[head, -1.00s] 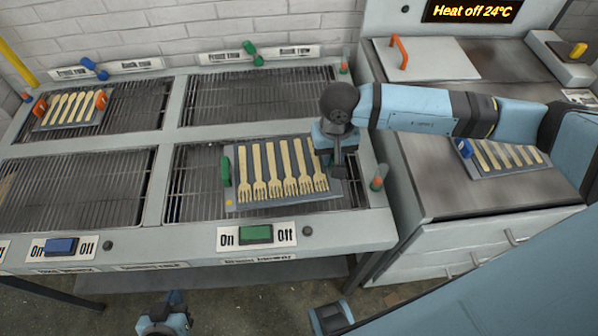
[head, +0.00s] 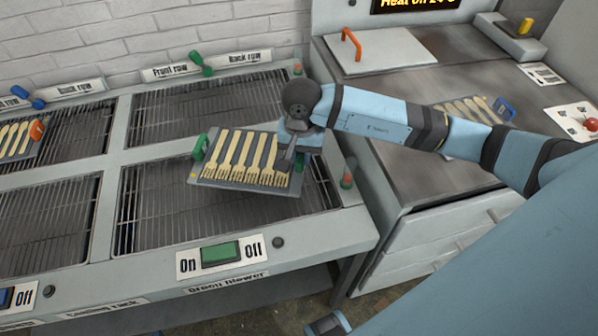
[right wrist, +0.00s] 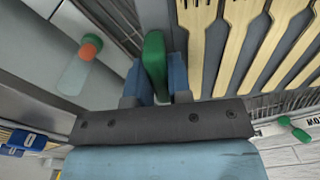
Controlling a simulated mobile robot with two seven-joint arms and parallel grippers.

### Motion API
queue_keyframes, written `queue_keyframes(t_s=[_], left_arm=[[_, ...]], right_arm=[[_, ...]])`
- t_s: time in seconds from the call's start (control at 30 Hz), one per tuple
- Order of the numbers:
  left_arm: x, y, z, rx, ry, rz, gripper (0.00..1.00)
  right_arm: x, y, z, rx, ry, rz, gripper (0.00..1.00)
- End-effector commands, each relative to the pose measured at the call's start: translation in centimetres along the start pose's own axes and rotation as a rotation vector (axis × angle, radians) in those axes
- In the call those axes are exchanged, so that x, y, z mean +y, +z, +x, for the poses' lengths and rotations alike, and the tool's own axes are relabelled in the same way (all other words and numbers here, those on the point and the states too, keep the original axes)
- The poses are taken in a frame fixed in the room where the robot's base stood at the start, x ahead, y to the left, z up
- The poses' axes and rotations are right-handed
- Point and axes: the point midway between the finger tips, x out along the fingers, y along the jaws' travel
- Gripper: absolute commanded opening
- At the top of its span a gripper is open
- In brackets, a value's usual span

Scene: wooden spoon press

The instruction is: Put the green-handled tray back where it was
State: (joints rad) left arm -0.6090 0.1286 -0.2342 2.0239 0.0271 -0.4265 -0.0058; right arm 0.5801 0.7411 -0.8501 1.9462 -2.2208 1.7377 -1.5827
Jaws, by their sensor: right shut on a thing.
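The green-handled tray (head: 203,174) is grey and carries a row of several wooden forks. It is over the green rack in the head view, across the bar between the front and back grids and slightly tilted. Its left green handle (head: 199,147) is free. My right gripper (head: 288,158) is shut on the right handle. In the right wrist view that green handle (right wrist: 154,58) sits between the fingers. Whether the tray touches the rack is hard to tell.
The back grid (head: 220,100) and front grid (head: 150,215) are otherwise empty. An orange-handled tray (head: 12,145) lies on the left rack. A blue-handled tray (head: 465,110) is on the right counter, partly behind my arm. A green On/Off switch (head: 221,253) is on the front edge.

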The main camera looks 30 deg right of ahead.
Motion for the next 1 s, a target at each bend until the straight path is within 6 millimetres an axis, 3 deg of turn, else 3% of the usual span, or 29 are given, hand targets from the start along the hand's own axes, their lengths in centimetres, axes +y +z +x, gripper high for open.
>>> queue_keyframes(t_s=[0.1, 0.33, 0.57, 0.93, 0.97, 1.0], left_arm=[[0.0, 0.3, 0.1, -0.007, -0.001, 0.001, 0.0], [0.0, 0.3, 0.0, -0.007, -0.001, 0.001, 0.0], [0.0, 0.1, -0.1, -0.004, -0.001, 0.002, 0.0], [-0.1, 0.4, 0.1, -0.004, -0.001, 0.003, 0.0], [-0.1, 0.3, 0.1, -0.005, -0.001, 0.002, 0.0], [-0.1, 0.2, 0.0, -0.006, -0.001, 0.002, 0.0]], right_arm=[[0.0, 0.1, 2.0, -0.001, 0.0, 0.001, 0.0], [0.0, 0.0, 3.6, 0.0, -0.002, 0.0, 0.0], [0.0, 0.0, 6.9, -0.001, -0.001, 0.001, 0.0], [0.0, -0.1, 7.6, 0.002, -0.002, -0.001, 0.0], [0.0, 0.0, 7.5, 0.002, -0.001, -0.001, 0.23], [0.0, 0.0, 7.4, 0.002, -0.001, -0.001, 0.33]])
